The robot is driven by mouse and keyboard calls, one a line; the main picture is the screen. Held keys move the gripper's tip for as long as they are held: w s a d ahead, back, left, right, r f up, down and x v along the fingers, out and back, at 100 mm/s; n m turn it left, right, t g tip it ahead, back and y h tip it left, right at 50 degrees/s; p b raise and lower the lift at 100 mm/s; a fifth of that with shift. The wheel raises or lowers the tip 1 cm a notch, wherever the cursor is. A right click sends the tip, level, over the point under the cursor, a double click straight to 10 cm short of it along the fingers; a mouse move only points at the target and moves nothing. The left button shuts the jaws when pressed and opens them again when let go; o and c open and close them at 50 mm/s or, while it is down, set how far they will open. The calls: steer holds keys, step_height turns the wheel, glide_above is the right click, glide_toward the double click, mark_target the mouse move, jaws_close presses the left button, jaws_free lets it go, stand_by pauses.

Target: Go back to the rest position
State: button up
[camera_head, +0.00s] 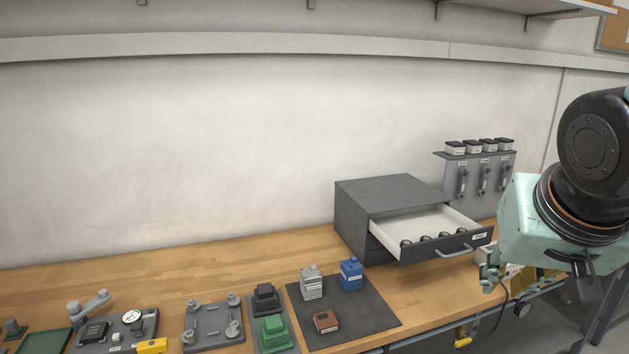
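My arm's mint-green and black end section fills the right side of the head view.
The cabinet's drawer (470,243) is pulled out, with several dark round parts inside. A dark mat (368,318) holds a grey block (312,283), a blue container (351,273) and a brown box (326,321). Fixtures line the front left. A rack (480,172) hangs behind.

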steer(key=s+a+n+g+y, duration=0.1)
steer(key=s+a+n, duration=0.1)
steer(key=s+a, duration=0.3)
steer(key=s+a+r+n+g+y, duration=0.1)
steer(key=s+a, duration=0.4)
steer(key=s, duration=0.7)
steer(key=shift+s+a+r+n, duration=0.15)
steer(key=shift+s+r+n, duration=0.15)
steer(key=shift+n, duration=0.1)
